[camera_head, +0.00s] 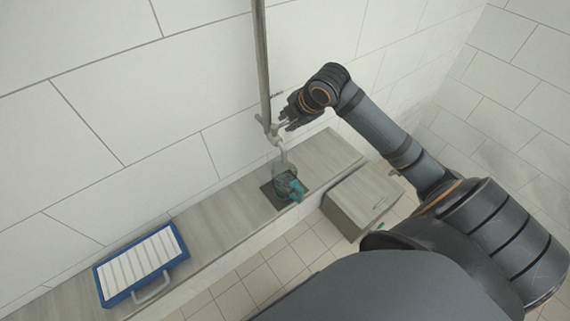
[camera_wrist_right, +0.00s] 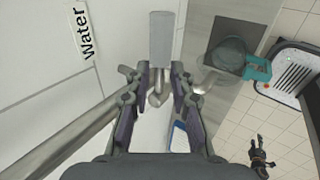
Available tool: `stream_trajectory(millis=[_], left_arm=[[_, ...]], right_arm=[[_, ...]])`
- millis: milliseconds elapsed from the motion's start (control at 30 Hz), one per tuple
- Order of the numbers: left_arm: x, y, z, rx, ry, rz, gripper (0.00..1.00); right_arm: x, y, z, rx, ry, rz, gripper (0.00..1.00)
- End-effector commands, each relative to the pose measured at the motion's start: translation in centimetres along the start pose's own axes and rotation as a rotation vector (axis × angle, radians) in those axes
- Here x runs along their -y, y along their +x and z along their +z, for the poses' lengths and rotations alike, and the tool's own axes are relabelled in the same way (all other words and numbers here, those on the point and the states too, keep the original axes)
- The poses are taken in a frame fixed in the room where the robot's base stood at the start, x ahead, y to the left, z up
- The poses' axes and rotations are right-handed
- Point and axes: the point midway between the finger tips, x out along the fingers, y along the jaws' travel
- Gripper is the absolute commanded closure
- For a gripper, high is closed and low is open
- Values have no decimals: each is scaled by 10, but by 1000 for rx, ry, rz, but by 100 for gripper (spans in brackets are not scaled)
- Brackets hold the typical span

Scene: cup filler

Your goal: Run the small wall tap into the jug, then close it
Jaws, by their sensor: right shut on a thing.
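The small wall tap (camera_head: 275,131) sits at the lower end of a thin vertical pipe, and its pale spout (camera_head: 283,155) bends down over the jug. My right gripper (camera_head: 288,117) is at the tap. In the right wrist view my right gripper (camera_wrist_right: 160,92) is shut on the tap's grey handle (camera_wrist_right: 160,42), which stands between its fingers. The clear jug (camera_head: 284,177) with a teal handle (camera_head: 297,190) stands upright below the spout; the jug (camera_wrist_right: 228,55) also shows in the wrist view. Whether water runs, and the water level, I cannot tell.
The jug stands on a dark square (camera_head: 270,196) in the grey ledge (camera_head: 215,212). A blue-rimmed white ribbed case (camera_head: 142,262) lies on the ledge at left. A grey box (camera_head: 358,203) stands on the tiled floor. A "Water" label (camera_wrist_right: 85,32) is on the wall.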

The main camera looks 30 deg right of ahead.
Motion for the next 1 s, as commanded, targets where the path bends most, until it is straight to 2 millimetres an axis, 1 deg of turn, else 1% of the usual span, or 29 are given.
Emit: stream_trajectory(millis=[467,500,667,1000], left_arm=[[0,0,0,0,0,0,53],[0,0,0,0,0,0,53],[0,0,0,1,0,0,53],[2,0,1,1,1,-3,53]], right_arm=[[-5,1,2,-37,-58,11,100],[-6,1,2,-37,-58,12,74],[-5,1,1,-37,-58,9,52],[-6,-1,1,-37,-57,6,51]])
